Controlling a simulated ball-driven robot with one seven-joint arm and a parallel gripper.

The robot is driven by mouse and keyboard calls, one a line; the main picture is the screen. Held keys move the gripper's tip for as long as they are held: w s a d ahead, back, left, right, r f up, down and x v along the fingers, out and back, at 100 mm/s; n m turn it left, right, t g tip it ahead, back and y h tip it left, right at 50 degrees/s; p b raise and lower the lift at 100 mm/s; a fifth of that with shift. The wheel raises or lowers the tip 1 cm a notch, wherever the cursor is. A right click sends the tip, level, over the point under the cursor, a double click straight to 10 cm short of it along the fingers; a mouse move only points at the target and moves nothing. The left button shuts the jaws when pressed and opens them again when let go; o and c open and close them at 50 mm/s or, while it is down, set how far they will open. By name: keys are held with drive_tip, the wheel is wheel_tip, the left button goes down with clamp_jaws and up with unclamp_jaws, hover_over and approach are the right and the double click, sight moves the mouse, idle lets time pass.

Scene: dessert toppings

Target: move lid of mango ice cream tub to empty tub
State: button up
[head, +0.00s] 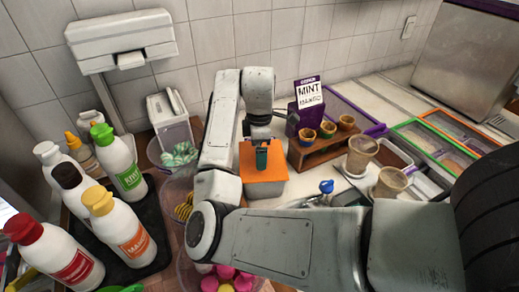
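On the counter at right, a clear lid with an orange frame (460,121) lies over a tub, beside a green-framed one (404,123). Which is mango is not readable on them. An uncovered tub opening (393,152) shows left of the green frame, partly hidden by paper cups; I cannot see whether it is empty. My gripper (262,158) points down over an orange-topped box (252,176) in the middle, left of these tubs. A dark green piece shows at its fingertips; I cannot tell whether it is held or whether the fingers are open.
Sauce bottles (128,232) stand on a dark tray at left. Bowls of toppings (178,155) sit between them and my arm. A wooden cup stand (318,153), a mint-mango sign (309,93) and tan cups (361,154) stand between my gripper and the tubs.

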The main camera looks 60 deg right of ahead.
wheel_tip(320, 180, up, 10)
drive_tip(key=p, duration=0.1)
drive_tip(key=shift+r+p, duration=0.25)
drive_tip(key=shift+p, duration=0.1)
drive_tip(key=shift+s, duration=0.1)
idle(0.5)
